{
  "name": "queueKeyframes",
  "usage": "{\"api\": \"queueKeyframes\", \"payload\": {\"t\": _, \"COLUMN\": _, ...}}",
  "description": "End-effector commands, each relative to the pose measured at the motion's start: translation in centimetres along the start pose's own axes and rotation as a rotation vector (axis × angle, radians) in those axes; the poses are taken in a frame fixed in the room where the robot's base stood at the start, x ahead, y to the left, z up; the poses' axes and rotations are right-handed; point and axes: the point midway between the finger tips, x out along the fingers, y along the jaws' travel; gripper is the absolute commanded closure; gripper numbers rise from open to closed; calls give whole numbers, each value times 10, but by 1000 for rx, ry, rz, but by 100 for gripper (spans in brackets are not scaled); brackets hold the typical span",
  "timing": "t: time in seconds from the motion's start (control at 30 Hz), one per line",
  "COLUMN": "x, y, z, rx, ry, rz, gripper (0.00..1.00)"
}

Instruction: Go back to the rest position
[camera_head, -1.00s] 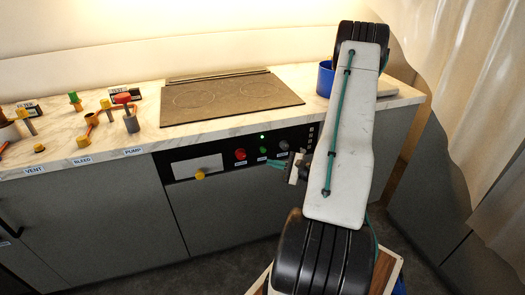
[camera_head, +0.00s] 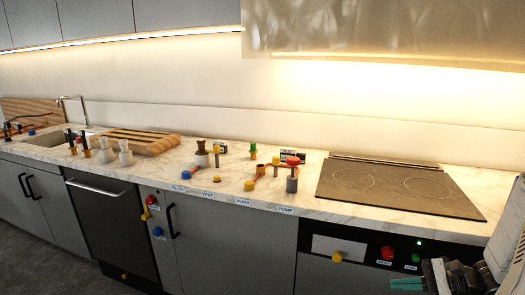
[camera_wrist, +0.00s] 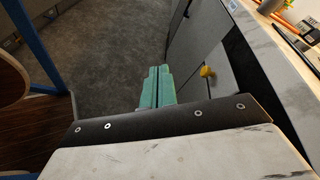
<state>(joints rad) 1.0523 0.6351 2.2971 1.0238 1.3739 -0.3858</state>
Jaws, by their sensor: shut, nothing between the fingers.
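My gripper shows at the lower right of the head view, with its teal fingers (camera_head: 408,284) in front of the cabinet panel below the cooktop. In the wrist view the two teal fingers (camera_wrist: 157,88) lie side by side, shut, with nothing between them. They hang over the grey floor (camera_wrist: 115,60), apart from the cabinet front. Most of my arm is cut off by the right edge of the head view.
The control panel with a red button (camera_head: 388,253) and yellow knob (camera_head: 336,256) is close to my gripper. The dark cooktop (camera_head: 400,187) is above. Valve parts, including a red-topped one (camera_head: 292,172), a wooden board (camera_head: 140,140) and a sink (camera_head: 55,137) line the counter.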

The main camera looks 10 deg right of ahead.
Motion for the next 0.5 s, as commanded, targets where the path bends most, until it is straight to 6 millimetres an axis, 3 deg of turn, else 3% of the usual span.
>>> {"api": "queueKeyframes", "payload": {"t": 0.03, "x": 7, "y": -2, "z": 22, "rx": -37, "ry": -6, "rz": 94, "gripper": 100}}
{"api": "queueKeyframes", "payload": {"t": 0.2, "x": 21, "y": 7, "z": 83, "rx": -151, "ry": 2, "rz": 414, "gripper": 100}}
{"api": "queueKeyframes", "payload": {"t": 0.5, "x": 24, "y": 24, "z": 168, "rx": -430, "ry": 117, "rz": 888, "gripper": 100}}
